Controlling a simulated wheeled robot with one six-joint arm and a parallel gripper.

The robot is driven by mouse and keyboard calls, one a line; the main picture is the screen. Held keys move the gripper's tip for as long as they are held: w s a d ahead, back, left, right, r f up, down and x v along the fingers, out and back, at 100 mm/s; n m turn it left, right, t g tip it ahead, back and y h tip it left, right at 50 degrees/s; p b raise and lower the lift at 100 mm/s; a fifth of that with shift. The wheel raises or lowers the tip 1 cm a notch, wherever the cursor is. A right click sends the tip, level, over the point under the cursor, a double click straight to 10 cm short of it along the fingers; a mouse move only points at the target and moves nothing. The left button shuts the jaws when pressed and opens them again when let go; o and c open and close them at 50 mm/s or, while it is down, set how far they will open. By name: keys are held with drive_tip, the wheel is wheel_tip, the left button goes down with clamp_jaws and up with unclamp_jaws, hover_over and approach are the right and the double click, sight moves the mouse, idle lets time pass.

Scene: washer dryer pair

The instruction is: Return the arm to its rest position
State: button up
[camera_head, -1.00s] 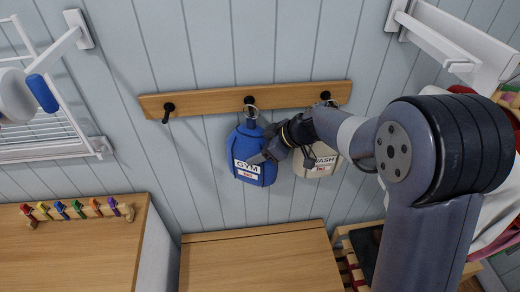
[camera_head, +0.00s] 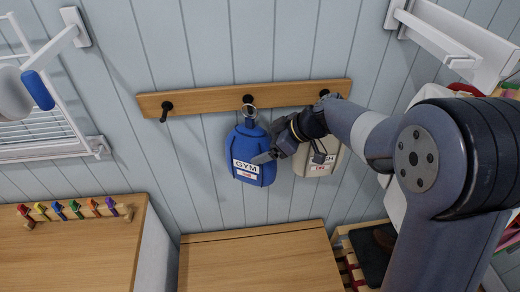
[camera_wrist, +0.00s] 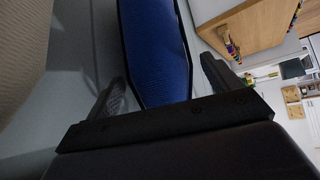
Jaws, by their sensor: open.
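My gripper (camera_head: 268,156) is in front of the wall by the right edge of the blue GYM bag (camera_head: 245,145). In the wrist view my gripper (camera_wrist: 165,88) has its two fingers spread apart, with the blue bag (camera_wrist: 155,50) showing beyond and between them. I cannot tell whether a finger touches the bag. The blue bag hangs by a ring from the middle peg of a wooden rail. A cream bag (camera_head: 302,165) with a partly hidden label hangs to its right, partly covered by my gripper and arm.
The wooden peg rail (camera_head: 205,100) has a free left peg (camera_head: 166,107). Below are a wooden top (camera_head: 260,262) and a left counter (camera_head: 60,255) with a rack of colored clips (camera_head: 75,210). A white wire rack (camera_head: 50,130) is at left, a white bracket shelf (camera_head: 455,40) at upper right.

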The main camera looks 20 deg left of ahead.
drive_tip(key=b+v, duration=0.1)
drive_tip(key=v, duration=0.6)
drive_tip(key=shift+d+r, duration=0.2)
drive_tip(key=shift+r, duration=0.1)
drive_tip(key=p+x, duration=0.2)
drive_tip(key=x, duration=0.8)
drive_tip(key=shift+a+f, duration=0.2)
drive_tip(key=shift+a, duration=0.05)
drive_tip(key=shift+a+p, duration=0.1)
drive_tip(key=shift+p, duration=0.5)
drive_tip(key=shift+s+d+r+p, duration=0.2)
drive_tip(key=shift+s+r+p, duration=0.05)
drive_tip(key=shift+p, duration=0.45)
